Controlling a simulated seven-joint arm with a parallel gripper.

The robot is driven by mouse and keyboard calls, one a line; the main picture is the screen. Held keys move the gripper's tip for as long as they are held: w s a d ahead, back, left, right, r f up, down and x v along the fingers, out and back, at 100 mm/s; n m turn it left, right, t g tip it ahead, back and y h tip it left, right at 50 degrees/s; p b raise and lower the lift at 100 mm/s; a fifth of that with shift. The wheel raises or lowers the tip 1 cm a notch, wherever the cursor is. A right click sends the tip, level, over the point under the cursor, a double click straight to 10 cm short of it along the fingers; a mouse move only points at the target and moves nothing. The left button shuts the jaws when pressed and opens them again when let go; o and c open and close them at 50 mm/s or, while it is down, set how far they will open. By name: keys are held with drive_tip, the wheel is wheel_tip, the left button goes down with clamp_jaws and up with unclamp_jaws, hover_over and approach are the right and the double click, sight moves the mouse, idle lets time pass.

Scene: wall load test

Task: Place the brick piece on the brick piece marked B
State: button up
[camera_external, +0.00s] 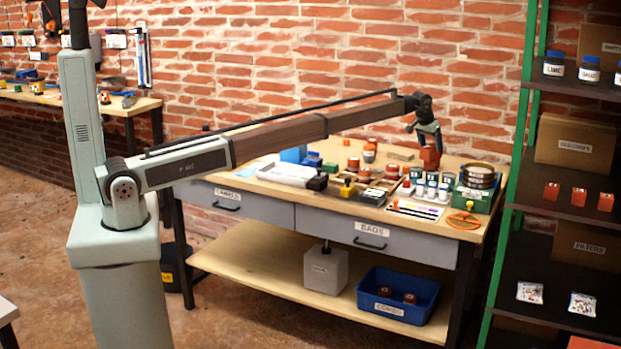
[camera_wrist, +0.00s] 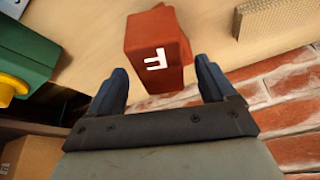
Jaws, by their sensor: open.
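A red brick piece with a white letter F (camera_wrist: 155,50) is just ahead of my gripper (camera_wrist: 162,80) in the wrist view, about in line with the gap between the two blue fingers. My gripper is open, and I see no finger closed on the brick. In the external view my gripper (camera_external: 428,136) points down over the right back part of the workbench, right above the red brick piece (camera_external: 430,158). I cannot make out a brick piece marked B in either view.
The workbench (camera_external: 480,157) holds several jars and small boxes, with a green box (camera_external: 477,196) right of the brick. A shelf (camera_external: 540,205) on the right carries red blocks (camera_external: 578,196). A brick wall stands behind. A tan block (camera_wrist: 275,18) shows in the wrist view.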

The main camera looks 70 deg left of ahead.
drive_tip(key=v, duration=1.2)
drive_tip(key=shift+r, duration=0.15)
